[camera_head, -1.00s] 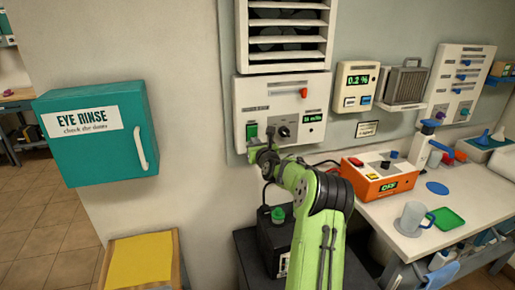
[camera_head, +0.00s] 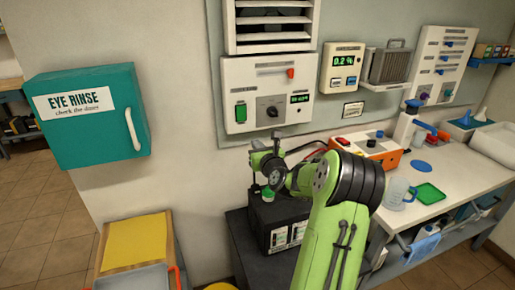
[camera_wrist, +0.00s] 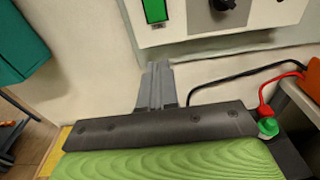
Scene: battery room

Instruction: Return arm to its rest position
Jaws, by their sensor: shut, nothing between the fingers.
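My green arm reaches up from the bottom of the head view. My gripper (camera_wrist: 157,85) is shut and empty in the wrist view, its grey fingers together in front of the pale wall, below the control panel. In the head view the wrist end is near the black battery (camera_head: 275,225) with the green cap (camera_head: 268,194), and the fingers are hard to make out there. The white wall panel (camera_head: 255,82) with a green switch (camera_head: 241,112), a black knob (camera_head: 271,110) and a red lever (camera_head: 291,73) is above and apart from my gripper.
A teal eye rinse cabinet (camera_head: 88,115) hangs at left. A yellow-topped stand (camera_head: 136,243) is below it. Red and black cables run beside the battery.

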